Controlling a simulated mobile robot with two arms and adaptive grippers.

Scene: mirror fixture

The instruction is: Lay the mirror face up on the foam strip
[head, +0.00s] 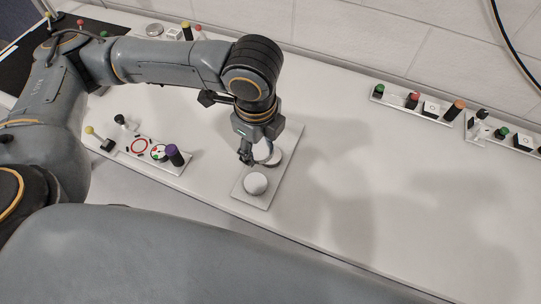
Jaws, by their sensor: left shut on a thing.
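My left gripper (252,155) points down over a pale rectangular plate (264,199) near the table's front edge. It is shut on a round, dark-rimmed piece, which I take to be the mirror (269,154). The mirror looks tilted, partly hidden by the fingers, and I cannot tell whether it touches the plate. A white round disc (255,184) sits on the near end of the plate, just below the gripper. I cannot make out a separate foam strip; the arm covers part of the plate. My right gripper is not in view.
A panel with a red ring and colored knobs (140,147) lies left of the plate. Two strips of knobs and switches (418,104) (505,133) lie along the wall at the right. The white table (420,200) is clear right of the plate.

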